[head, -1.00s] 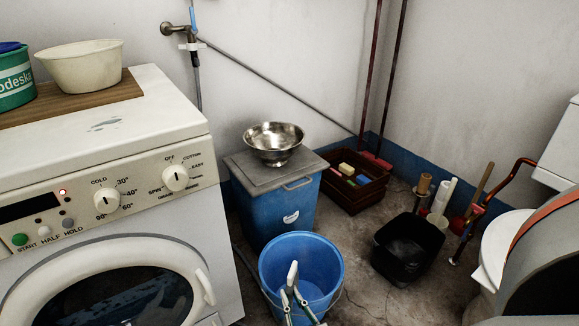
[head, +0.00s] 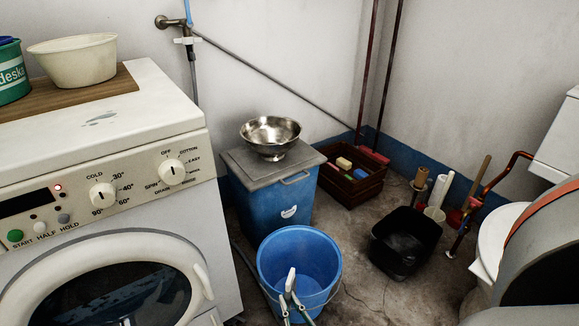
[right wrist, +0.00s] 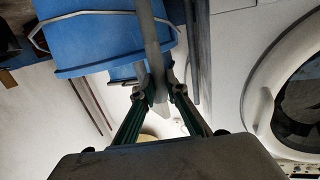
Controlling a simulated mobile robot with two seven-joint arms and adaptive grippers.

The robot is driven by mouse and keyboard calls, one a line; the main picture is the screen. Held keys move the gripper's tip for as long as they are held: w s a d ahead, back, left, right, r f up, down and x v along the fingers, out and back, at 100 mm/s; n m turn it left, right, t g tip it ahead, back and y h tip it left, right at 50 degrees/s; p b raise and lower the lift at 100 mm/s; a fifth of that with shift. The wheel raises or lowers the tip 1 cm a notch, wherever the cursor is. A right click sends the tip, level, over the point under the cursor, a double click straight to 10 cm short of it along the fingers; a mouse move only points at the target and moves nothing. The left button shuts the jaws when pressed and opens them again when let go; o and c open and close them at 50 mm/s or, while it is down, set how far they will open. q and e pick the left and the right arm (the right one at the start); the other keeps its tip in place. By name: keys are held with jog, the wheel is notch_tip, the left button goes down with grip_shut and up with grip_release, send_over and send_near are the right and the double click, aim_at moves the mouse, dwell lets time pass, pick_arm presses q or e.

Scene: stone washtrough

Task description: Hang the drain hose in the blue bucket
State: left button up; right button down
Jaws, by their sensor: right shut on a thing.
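The blue bucket (head: 327,268) stands on the floor right of the washing machine, open side up. My right gripper (head: 288,298) is at the near side of the bucket's opening in the head view, with green fingers shut on the pale grey drain hose (head: 291,280). The hose end sticks up over the bucket opening in that view. In the right wrist view the hose (right wrist: 151,45) passes between the fingertips (right wrist: 162,92), in front of the blue bucket (right wrist: 95,45) with its wire handle. I cannot tell whether the hose touches the rim. My left gripper is out of view.
The washing machine (head: 105,240) stands close on the left. A blue bin (head: 265,205) with a steel bowl (head: 270,135) on its lid is behind the bucket. A black tub (head: 403,245) stands to the right, with some bare floor (head: 365,295) between.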

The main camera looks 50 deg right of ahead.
jog(key=shift+f, duration=2.7)
jog(key=c, duration=1.9)
grip_release()
jog(key=shift+a, duration=0.1)
